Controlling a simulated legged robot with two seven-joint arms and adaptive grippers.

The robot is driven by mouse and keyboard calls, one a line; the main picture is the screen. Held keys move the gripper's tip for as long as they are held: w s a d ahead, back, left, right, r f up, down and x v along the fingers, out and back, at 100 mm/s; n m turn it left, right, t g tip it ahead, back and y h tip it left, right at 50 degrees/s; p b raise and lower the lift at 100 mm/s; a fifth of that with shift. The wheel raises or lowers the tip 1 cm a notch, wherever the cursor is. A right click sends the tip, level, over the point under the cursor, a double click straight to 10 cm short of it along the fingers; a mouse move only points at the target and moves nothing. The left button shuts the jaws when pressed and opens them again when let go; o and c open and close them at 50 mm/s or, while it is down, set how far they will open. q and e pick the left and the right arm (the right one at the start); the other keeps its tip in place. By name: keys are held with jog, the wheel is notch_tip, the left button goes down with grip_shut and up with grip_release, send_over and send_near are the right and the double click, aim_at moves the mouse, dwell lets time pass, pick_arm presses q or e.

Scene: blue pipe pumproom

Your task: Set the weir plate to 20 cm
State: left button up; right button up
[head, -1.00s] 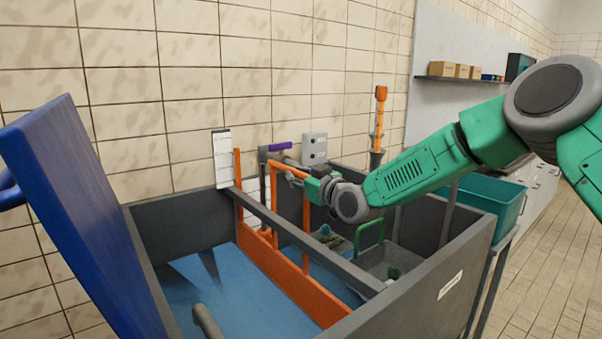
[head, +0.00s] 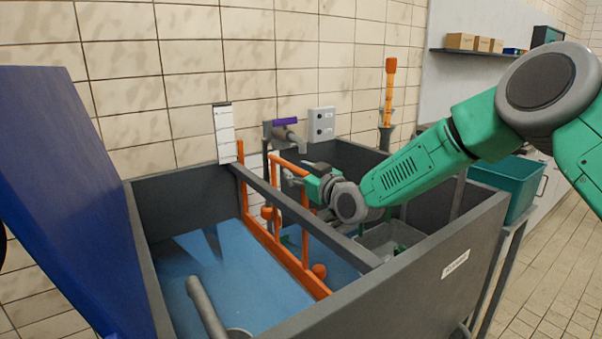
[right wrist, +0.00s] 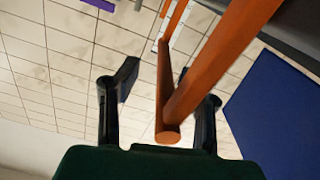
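The weir plate is an orange frame (head: 305,215) standing in the grey tank, with upright posts and a low bar at the blue water. A white scale board (head: 224,135) stands at the tank's back edge by its left post; its markings are too small to read. My right gripper (head: 312,187) is beside the frame's upper bar, above the tank. In the right wrist view, the orange bar (right wrist: 205,75) runs between the spread fingers of my right gripper (right wrist: 160,100), with visible gaps on both sides. My left gripper is not in view.
A grey crossbar (head: 315,218) spans the tank below my right forearm. A purple-handled tap (head: 286,123) and grey switch box (head: 321,125) are at the tiled wall. A blue panel (head: 65,180) rises at left, and a teal bin (head: 510,185) stands at right.

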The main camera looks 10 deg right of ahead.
jog(key=shift+s+a+r, duration=0.1)
jog(key=shift+s+a, duration=0.05)
jog(key=shift+a, duration=0.5)
jog(key=shift+s, duration=0.25)
jog(key=v, duration=1.1)
jog(key=shift+d, duration=0.2)
